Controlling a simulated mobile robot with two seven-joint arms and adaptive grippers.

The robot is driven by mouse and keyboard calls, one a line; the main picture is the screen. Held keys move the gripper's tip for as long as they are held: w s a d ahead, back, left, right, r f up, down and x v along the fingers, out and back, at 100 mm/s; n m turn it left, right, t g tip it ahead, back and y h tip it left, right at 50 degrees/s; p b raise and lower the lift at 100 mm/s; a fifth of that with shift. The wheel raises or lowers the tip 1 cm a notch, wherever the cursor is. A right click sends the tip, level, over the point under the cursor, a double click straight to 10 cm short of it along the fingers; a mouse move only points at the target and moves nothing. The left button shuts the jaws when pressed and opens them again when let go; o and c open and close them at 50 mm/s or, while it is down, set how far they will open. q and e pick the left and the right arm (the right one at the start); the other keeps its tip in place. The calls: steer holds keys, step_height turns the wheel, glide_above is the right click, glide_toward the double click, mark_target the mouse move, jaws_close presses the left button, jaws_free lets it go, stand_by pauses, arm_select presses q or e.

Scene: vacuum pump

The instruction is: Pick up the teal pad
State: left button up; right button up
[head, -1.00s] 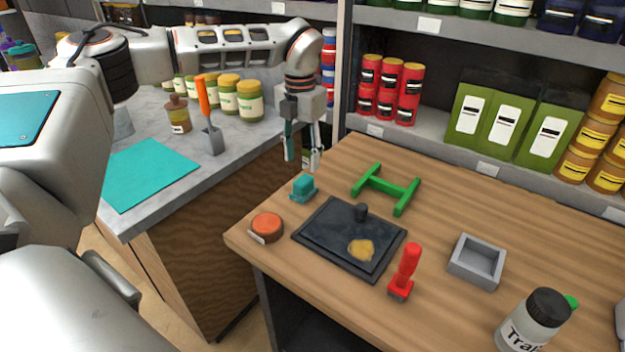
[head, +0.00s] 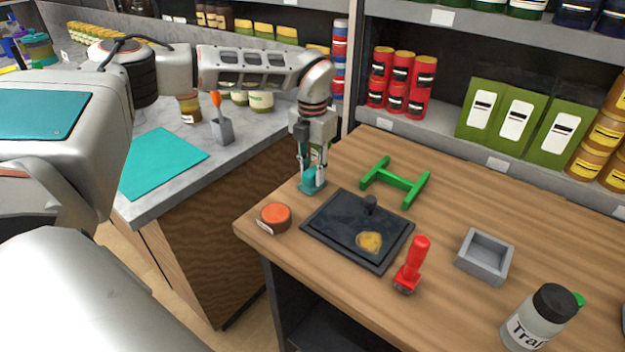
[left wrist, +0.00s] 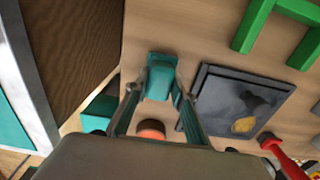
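The teal pad (head: 311,184) is a small teal block with a raised grip, standing on the wooden table near its far left edge. It also shows in the left wrist view (left wrist: 160,78), upper middle. My left gripper (head: 312,176) is lowered over it, fingers pointing down. In the left wrist view its open fingers (left wrist: 156,92) stand on either side of the pad. The right finger looks very near the pad and a gap shows on the left; I cannot tell whether either touches. The fingers partly hide the pad in the head view. My right gripper is not in view.
Close by are an orange-topped round tin (head: 275,217), a black plate with a knob (head: 345,226) and a green H-shaped frame (head: 396,182). A teal mat (head: 160,162) lies on the grey counter.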

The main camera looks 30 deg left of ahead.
mark_target(313, 170)
arm_select(q)
steer(key=c, duration=0.3)
step_height(313, 170, up, 20)
steer(key=shift+p, duration=0.4)
